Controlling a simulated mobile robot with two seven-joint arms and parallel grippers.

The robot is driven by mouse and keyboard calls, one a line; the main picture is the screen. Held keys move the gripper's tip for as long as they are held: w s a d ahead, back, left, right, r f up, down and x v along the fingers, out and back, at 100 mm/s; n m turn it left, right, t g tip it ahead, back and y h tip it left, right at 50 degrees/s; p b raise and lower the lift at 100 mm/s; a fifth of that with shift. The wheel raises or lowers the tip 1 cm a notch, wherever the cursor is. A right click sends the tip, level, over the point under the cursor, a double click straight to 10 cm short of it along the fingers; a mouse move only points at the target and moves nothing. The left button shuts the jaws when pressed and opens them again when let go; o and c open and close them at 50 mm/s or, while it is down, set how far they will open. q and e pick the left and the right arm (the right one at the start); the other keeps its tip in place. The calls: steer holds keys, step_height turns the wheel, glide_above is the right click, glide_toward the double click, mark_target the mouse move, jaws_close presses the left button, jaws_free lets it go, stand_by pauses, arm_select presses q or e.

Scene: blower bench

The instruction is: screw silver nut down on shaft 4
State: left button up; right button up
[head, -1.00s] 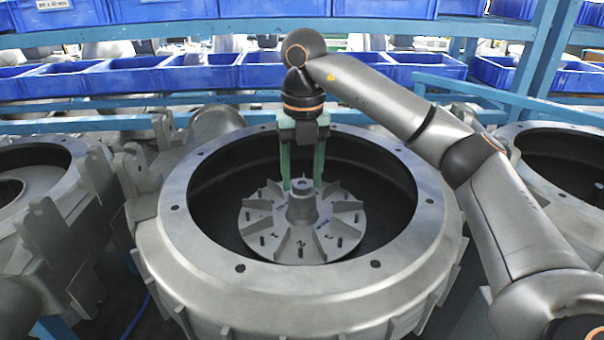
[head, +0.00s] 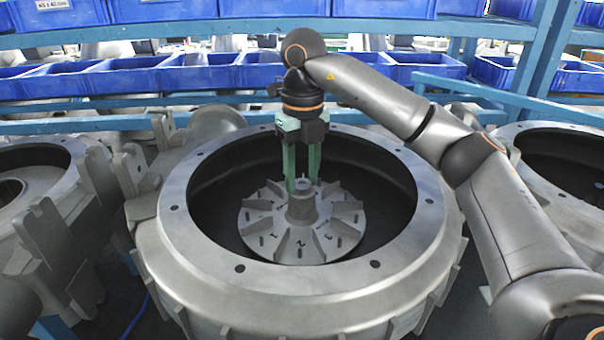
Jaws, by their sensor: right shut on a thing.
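The finned wheel (head: 277,242) lies inside the round housing, with a raised central hub (head: 302,208). Several short dark shafts (head: 261,241) stand between its fins, with small dark marks near some of them. My right gripper (head: 302,182) points straight down with its green fingers at the far side of the hub top. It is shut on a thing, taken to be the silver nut. The nut is too small or hidden by the fingers and hub to make out. Shaft 4 cannot be told apart. My left gripper is not in view.
The housing's wide grey rim (head: 190,262) surrounds the wheel, with a dark inner wall around the gripper. Similar housings stand at left (head: 25,150) and right (head: 585,140). Blue rails (head: 70,127) and blue bins (head: 205,75) run behind.

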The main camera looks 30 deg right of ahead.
jaws_close()
steer(key=o, duration=1.2)
jaws_free()
step_height(320, 180, up, 12)
steer(key=shift+r, duration=0.25)
